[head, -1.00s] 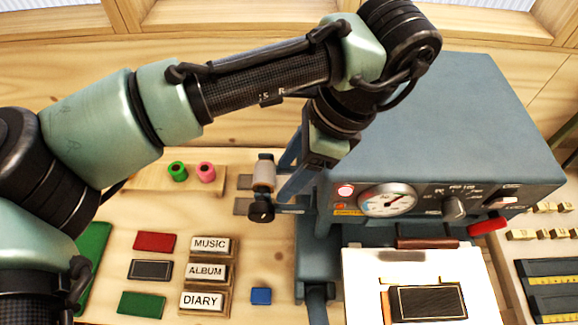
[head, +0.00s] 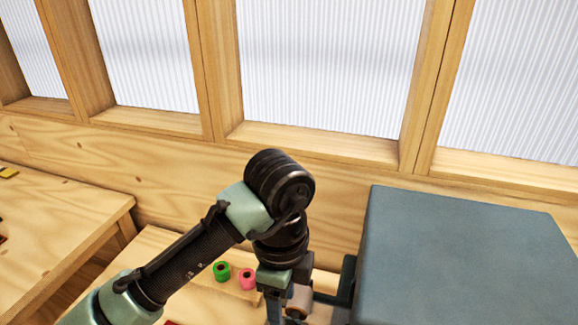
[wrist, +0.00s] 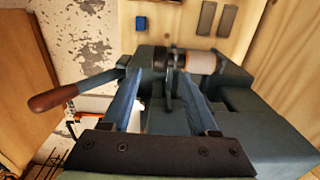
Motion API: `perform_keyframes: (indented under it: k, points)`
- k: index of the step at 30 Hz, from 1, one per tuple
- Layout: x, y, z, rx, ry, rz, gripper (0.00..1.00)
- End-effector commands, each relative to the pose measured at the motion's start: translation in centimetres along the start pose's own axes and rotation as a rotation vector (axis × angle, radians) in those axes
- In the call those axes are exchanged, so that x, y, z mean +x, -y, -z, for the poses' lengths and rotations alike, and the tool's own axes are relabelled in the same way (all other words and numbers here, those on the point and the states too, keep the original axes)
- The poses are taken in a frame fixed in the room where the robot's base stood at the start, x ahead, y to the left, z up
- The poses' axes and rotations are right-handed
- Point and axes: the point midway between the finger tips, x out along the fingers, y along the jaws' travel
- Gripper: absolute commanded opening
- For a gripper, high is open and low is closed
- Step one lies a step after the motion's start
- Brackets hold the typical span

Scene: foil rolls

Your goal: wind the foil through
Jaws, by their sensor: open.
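A foil roll (wrist: 201,62), pale with a copper-toned end, sits on a spindle on the blue-grey press (wrist: 265,125) in the wrist view. A dark knob (wrist: 160,60) is on the same spindle line, left of the roll. My gripper (wrist: 162,76) is open, its two blue fingers apart on either side of a dark upright part below the knob; I cannot tell whether they touch it. In the head view the foil roll (head: 300,297) shows just right of my gripper (head: 272,315), whose fingertips are cut off by the bottom edge.
A green roll (head: 221,270) and a pink roll (head: 247,278) stand on the bench left of my gripper. The press body (head: 460,250) fills the right. A red-handled lever (wrist: 55,98) sticks out left in the wrist view. A blue block (wrist: 141,23) lies beyond.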

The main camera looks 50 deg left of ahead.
Motion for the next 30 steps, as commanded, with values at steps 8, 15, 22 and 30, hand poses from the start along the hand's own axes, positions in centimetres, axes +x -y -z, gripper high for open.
perform_keyframes:
  k: [8,15,22,30]
  points:
    - [5.8,-0.1,0.0,-0.002,0.000,-0.005,0.60]
    - [9.2,-0.1,0.0,-0.002,0.001,-0.004,0.60]
    - [10.2,0.0,0.0,0.000,0.002,-0.001,0.60]
    - [10.2,0.0,0.0,0.000,0.002,-0.001,0.46]
